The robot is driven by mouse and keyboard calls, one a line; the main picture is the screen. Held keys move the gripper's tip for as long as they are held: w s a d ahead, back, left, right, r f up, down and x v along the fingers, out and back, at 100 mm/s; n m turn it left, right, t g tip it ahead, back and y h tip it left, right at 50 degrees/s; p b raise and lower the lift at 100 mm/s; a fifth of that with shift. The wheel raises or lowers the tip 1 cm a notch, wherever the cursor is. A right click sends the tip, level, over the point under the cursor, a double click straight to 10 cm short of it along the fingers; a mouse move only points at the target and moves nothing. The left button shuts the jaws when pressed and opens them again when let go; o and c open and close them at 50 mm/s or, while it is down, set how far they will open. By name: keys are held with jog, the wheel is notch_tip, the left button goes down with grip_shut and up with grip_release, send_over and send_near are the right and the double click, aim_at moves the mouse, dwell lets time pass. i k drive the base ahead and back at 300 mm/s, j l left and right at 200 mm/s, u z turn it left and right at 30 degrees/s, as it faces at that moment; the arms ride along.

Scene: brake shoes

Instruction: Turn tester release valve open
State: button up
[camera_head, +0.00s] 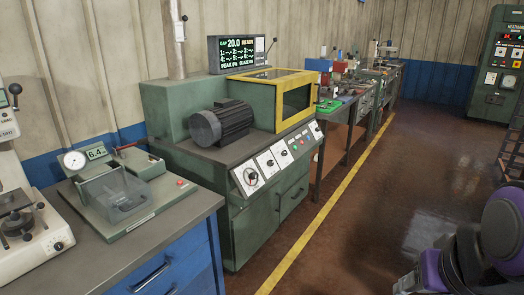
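A grey-green bench device (152,208), which looks like the tester, stands on the near left workbench. My purple and black arm links show at the lower right, well away from the device. My gripper fingers cannot be seen.
The blue-drawered workbench (203,207) adjoins a green machine (232,215) with a motor (220,122), yellow-framed guard (278,72) and dials. A cream instrument (35,245) stands left of the tester. The floor right of the yellow line (316,222) is largely clear.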

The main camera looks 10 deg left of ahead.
aim_at(152, 157)
jog(key=u, duration=1.3)
jog(key=i+l+u, duration=0.1)
jog(key=u, duration=0.15)
jog(key=i+l+u, duration=0.2)
jog(key=i+l, duration=0.2)
jog(key=i+l+u, duration=0.2)
jog(key=i+l, duration=0.25)
jog(key=i+l+u, duration=0.15)
jog(key=i+l, duration=0.25)
jog(key=l, duration=0.2)
jog(key=k+l+u, duration=0.15)
jog(key=l, duration=0.15)
jog(key=l+u, duration=0.15)
jog(key=l, duration=0.15)
jog(key=k+l+u, duration=0.45)
jog(key=k, duration=0.3)
jog(key=i+j+z, duration=0.2)
jog(key=i, duration=0.35)
jog(key=i+j+z, duration=0.2)
jog(key=i, duration=0.3)
